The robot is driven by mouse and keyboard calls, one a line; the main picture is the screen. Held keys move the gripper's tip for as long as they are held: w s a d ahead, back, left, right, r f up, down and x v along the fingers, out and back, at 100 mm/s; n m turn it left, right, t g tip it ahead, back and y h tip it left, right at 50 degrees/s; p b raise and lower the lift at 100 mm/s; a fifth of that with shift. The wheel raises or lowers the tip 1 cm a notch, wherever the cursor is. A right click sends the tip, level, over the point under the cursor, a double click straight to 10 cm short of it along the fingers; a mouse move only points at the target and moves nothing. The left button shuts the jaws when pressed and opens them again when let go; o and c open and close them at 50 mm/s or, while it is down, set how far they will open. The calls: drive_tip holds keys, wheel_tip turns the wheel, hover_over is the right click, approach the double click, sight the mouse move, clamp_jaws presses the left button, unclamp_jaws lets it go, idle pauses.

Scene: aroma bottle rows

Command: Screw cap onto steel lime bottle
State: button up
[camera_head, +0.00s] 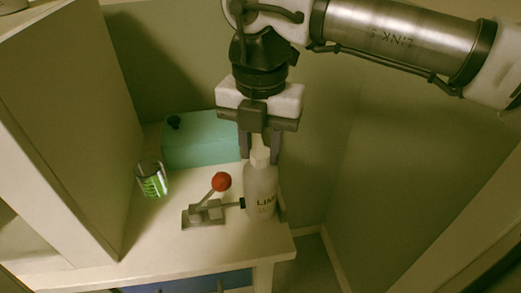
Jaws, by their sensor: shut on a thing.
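The lime bottle (261,191) stands upright near the right end of the table, its body pale grey with dark "LIM" lettering in view. A white cap (260,156) sits at the top of the bottle's neck, between my gripper's fingers. My gripper (260,158) points straight down over the bottle and is shut on the cap. The fingers hide the cap's sides, and I cannot tell how far it is seated on the neck.
A toggle clamp with a red ball handle (221,181) stands left of the bottle, its plunger reaching the bottle's side. A teal box (201,139) stands behind. A glass with green markings (152,179) is at left. A tall cabinet panel (75,120) bounds the left; the table's right edge is close.

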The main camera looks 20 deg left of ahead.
drive_tip(key=m, duration=0.9)
drive_tip(key=shift+m, duration=0.3)
drive_tip(key=o, duration=0.9)
drive_tip(key=shift+p, duration=0.3)
